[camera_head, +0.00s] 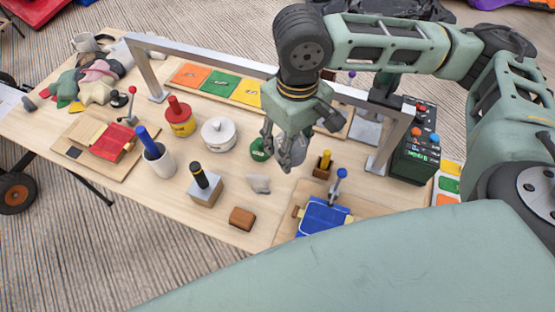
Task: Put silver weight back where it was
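A round pale silver-white piece with a small knob on top (217,135), which looks like the silver weight, stands upright on the wooden table. A yellow piece with a red knob (181,122) stands to its left, and a green round piece (258,150) to its right, partly covered by my gripper. My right gripper (280,158) points down over the table, right of the silver-white piece and apart from it in the picture. Its fingers overlap in this view, so their opening and anything between them are unclear. My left gripper is out of view.
A metal frame (225,63) spans the table behind my gripper. Orange, green and yellow cards (219,84) lie under it. A grey block with a black handle (205,190), a cup with a blue handle (158,162) and a brown block (242,218) stand nearer the front edge.

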